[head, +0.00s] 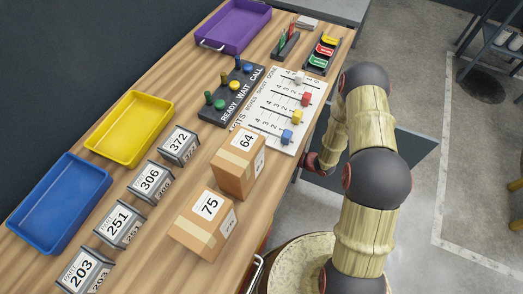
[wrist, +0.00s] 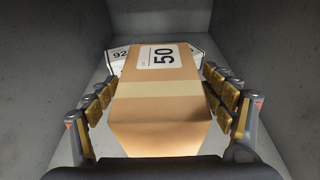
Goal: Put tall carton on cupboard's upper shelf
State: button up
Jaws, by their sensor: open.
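A brown carton (wrist: 160,105) with a "50" label and a pale tape band stands inside a grey compartment in the wrist view. My gripper (wrist: 162,100) is open, with its padded fingers on the left and right sides of this carton. Whether the pads touch it is hard to tell. In the head view my arm reaches down past the table's right edge, and the gripper's fingers and this carton are hidden there. I cannot tell which shelf the compartment belongs to.
White boxes (wrist: 127,58), one marked "92", lie behind the carton, close to it. Grey walls stand on both sides. In the head view, cartons marked 64 (head: 234,178) and 75 (head: 192,236) stand on the wooden table. A dark panel (head: 402,165) juts out beyond my arm.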

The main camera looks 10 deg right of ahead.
jog(key=p+v, duration=0.3)
jog(key=v, duration=0.9)
jog(key=shift+r, duration=0.1)
